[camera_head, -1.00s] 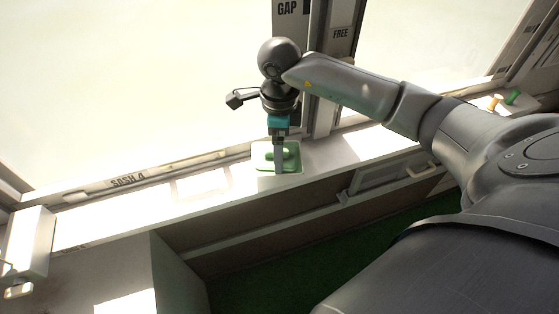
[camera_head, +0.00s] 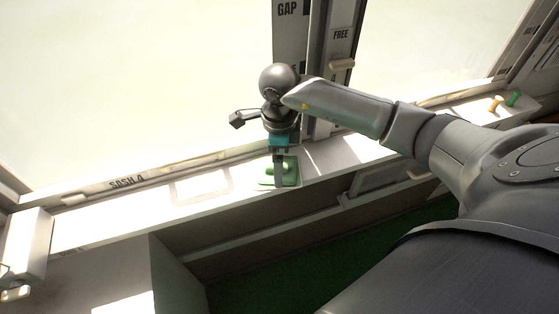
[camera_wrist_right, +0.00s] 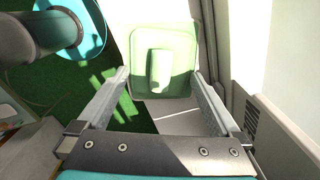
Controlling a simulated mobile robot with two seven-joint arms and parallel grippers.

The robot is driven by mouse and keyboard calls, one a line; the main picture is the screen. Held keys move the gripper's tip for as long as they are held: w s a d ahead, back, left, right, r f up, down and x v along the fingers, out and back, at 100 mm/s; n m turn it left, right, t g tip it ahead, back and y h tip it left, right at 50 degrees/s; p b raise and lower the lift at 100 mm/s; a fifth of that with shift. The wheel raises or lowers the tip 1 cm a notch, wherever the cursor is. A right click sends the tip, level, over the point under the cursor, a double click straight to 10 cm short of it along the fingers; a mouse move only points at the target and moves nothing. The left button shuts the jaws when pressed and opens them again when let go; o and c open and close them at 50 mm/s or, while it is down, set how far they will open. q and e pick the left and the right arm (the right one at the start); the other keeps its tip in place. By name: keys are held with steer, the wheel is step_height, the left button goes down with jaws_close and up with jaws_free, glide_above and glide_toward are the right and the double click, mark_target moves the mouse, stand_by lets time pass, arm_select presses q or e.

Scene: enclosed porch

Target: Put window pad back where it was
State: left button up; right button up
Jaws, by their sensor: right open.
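The window pad (camera_head: 291,171), a green square pad with a raised rounded handle, is at the sill below the dark window post. In the right wrist view the pad (camera_wrist_right: 181,83) is at the top centre with its pale green handle toward the middle. My right gripper (camera_head: 279,184) points down at the pad and partly hides it in the head view. In the wrist view its fingers (camera_wrist_right: 160,75) are spread wide on both sides of the handle, with clear gaps and no contact visible. My left gripper is not in view.
The white sill (camera_head: 100,225) runs along the window, with a faint square outline (camera_head: 203,186) left of the pad. Posts marked GAP (camera_head: 289,35) and FREE (camera_head: 341,50) rise behind my arm. Orange and green pegs (camera_head: 513,98) stand at the far right.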

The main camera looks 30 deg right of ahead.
step_height(320, 180, up, 12)
steer(key=p, duration=0.1)
steer(key=shift+f, duration=0.1)
stand_by(0.5)
